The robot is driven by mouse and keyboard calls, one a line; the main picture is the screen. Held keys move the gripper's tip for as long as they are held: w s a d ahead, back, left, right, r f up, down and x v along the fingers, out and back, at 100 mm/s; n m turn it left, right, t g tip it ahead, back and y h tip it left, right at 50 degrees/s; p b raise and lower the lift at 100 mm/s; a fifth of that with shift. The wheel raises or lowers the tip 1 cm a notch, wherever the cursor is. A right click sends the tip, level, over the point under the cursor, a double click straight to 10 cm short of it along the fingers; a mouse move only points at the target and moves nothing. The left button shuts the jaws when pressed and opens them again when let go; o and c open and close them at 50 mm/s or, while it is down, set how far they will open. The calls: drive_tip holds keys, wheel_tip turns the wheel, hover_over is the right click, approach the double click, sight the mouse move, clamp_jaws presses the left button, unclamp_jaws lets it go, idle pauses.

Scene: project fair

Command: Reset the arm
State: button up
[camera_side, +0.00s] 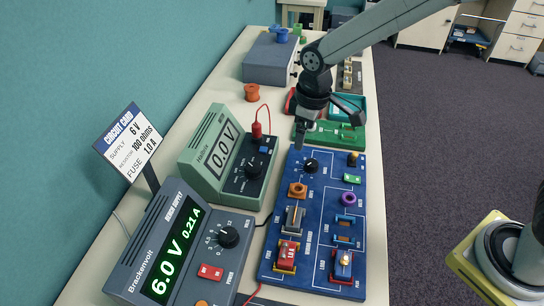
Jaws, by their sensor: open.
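My arm reaches in from the upper right. My gripper (327,118) points down, open, with nothing seen between its fingers. It is above the far end of the blue circuit board (328,222), in front of a green board (352,134) that it partly hides. I cannot tell how high it is above the boards. The blue board carries a black knob (310,166), an orange ring (298,190), a purple ring (348,200), a red part (287,252) and a small lamp that looks lit (344,260).
The Brackenvolt supply (185,250) shows 6.0 V and 0.21 A. The green meter (222,155) shows 0.0 V, with a red plug (257,131) on it. A circuit card (128,143) stands at left. An orange spool (251,92) and a grey box (268,60) are farther back.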

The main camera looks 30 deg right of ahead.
drive_tip(key=s+d+f+m+t, duration=0.1)
drive_tip(key=s+d+m, duration=0.5)
drive_tip(key=s+d, duration=0.6)
drive_tip(key=s, duration=0.2)
drive_tip(key=shift+s+f+m+t, duration=0.3)
drive_tip(key=shift+s, duration=0.1)
